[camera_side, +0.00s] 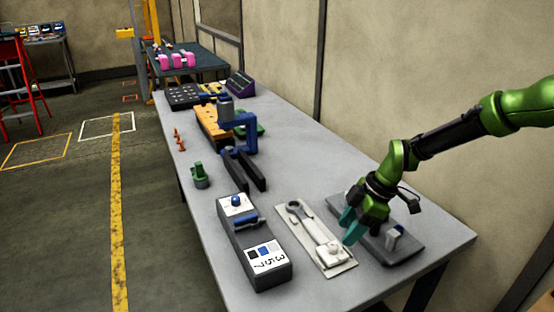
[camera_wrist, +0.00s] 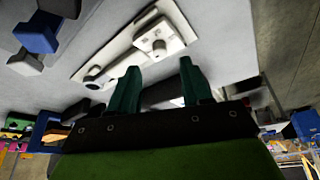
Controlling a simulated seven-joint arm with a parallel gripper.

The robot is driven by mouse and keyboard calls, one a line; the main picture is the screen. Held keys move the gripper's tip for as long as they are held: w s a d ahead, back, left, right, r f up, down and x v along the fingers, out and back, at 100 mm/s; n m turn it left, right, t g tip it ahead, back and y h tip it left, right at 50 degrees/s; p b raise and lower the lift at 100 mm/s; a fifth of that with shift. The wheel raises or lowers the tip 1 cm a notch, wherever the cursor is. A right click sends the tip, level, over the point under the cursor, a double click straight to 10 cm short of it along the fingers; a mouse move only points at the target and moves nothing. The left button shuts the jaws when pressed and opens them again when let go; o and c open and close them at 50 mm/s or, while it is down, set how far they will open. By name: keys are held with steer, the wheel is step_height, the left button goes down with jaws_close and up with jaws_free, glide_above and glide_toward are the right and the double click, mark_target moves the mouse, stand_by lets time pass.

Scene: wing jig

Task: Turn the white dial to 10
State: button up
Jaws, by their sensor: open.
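The white dial (camera_side: 333,249) is a knob on the near end of a long pale plate (camera_side: 344,269) on the table. In the wrist view the white dial (camera_wrist: 158,46) stands upright on a white block with small dark marks, too small to read. A round grey part (camera_side: 295,209) sits at the plate's far end.
A dark grey base with a small metal block (camera_side: 395,237) lies right of the plate. A dark box (camera_side: 268,274) with a blue knob and number label stands left. Black and blue fixtures (camera_side: 243,168) are farther back. The table's near edge is clear.

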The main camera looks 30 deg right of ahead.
mark_target(334, 246)
steer(key=x, duration=0.5)
steer(key=shift+w+a+f, duration=0.1)
steer(key=shift+a+f, duration=0.1)
steer(key=shift+f, duration=0.1)
jaws_close()
